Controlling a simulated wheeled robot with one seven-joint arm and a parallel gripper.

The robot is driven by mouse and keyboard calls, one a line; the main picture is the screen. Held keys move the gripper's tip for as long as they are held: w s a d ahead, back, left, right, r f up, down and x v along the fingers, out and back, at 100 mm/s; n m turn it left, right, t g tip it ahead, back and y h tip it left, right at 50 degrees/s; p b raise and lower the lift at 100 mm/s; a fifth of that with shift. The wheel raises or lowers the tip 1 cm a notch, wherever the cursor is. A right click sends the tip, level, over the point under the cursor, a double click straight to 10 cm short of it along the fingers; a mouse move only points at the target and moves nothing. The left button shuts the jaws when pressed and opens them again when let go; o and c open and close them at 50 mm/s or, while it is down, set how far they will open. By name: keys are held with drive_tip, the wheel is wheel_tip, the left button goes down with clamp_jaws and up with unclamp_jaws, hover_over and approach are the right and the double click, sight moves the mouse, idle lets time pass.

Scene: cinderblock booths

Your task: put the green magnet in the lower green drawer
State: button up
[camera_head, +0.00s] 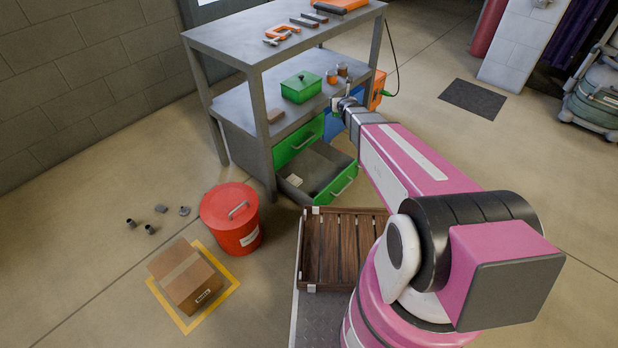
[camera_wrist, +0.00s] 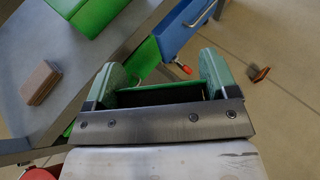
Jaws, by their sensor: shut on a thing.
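My gripper (camera_wrist: 163,82) is shut on the green magnet (camera_wrist: 160,96), which shows as a green edge over a dark face between the fingers in the wrist view. In the head view my gripper (camera_head: 338,104) is over the front edge of the lower shelf, above the drawers, and the magnet is too small to make out. The lower green drawer (camera_head: 345,186) is pulled out, below my gripper and a little to its left. It holds a small pale block and has bare grey floor. The upper green drawer (camera_head: 298,142) is shut above it.
The lower shelf (camera_head: 235,106) bears a green box (camera_head: 301,87), a brown block (camera_head: 275,116) and small jars. Blue drawers (camera_head: 332,124) are to the right. A red bin (camera_head: 230,218), a carton (camera_head: 185,276) and a slatted wooden crate (camera_head: 338,212) stand in front.

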drive_tip(key=shift+w+a+f, duration=0.15)
drive_tip(key=shift+a+f, duration=0.05)
drive_tip(key=shift+f, duration=0.15)
drive_tip(key=s+a+f+m+g+h, duration=0.1)
drive_tip(key=s+a+f+m+h, duration=0.2)
drive_tip(key=f, duration=0.7)
drive_tip(key=s+a+f+m+g+h, duration=0.1)
drive_tip(key=a+f+m+h, duration=0.25)
drive_tip(key=a+f, duration=0.4)
drive_tip(key=s+a+f+m+g+h, duration=0.1)
drive_tip(key=s+a+f+m+h, duration=0.2)
drive_tip(key=f, duration=0.8)
hover_over(322, 171)
drive_tip(key=shift+t+h, duration=0.3)
drive_tip(key=shift+h, duration=0.05)
drive_tip(key=shift+w+f, duration=0.1)
drive_tip(key=shift+f, duration=7.3)
drive_tip(key=shift+f, duration=0.15)
